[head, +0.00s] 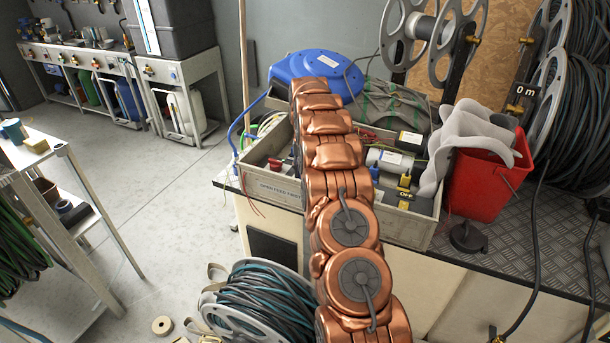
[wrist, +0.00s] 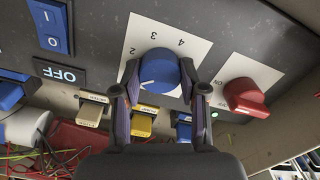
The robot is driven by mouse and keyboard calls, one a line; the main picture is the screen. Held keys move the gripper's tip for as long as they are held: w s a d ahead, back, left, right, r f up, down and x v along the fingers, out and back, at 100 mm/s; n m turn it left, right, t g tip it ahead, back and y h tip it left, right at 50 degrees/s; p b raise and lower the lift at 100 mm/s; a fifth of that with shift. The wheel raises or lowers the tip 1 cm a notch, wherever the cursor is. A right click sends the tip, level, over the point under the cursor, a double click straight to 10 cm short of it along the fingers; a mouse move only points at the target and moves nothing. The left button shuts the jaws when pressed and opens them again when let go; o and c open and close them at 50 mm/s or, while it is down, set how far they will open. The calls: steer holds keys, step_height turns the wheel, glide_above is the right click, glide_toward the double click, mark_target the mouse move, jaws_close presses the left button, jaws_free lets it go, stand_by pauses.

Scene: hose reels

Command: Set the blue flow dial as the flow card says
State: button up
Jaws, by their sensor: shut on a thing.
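In the wrist view, the blue flow dial (wrist: 160,72) sits on a white scale plate with the numbers 2, 3 and 4 visible. A short white mark on the dial points toward the lower left, below the 2. My gripper (wrist: 158,88) has its two fingers closed on either side of the dial. In the head view my copper-coloured arm hides my gripper and the dial. I cannot make out a flow card in either view.
A red knob (wrist: 246,96) stands right of the dial. A blue switch (wrist: 50,25), an OFF sign (wrist: 61,75) and yellow connectors (wrist: 142,120) are close by. In the head view, a grey crate (head: 265,187) of parts and a red bin (head: 485,180) stand on the bench.

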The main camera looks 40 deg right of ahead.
steer(key=m+b, duration=0.2)
steer(key=m, duration=0.3)
steer(key=shift+w+r+m+b, duration=0.1)
steer(key=shift+m+b, duration=0.35)
steer(key=shift+m, duration=1.55)
steer(key=o, duration=1.1)
steer(key=shift+o, duration=0.2)
steer(key=shift+r, duration=3.7)
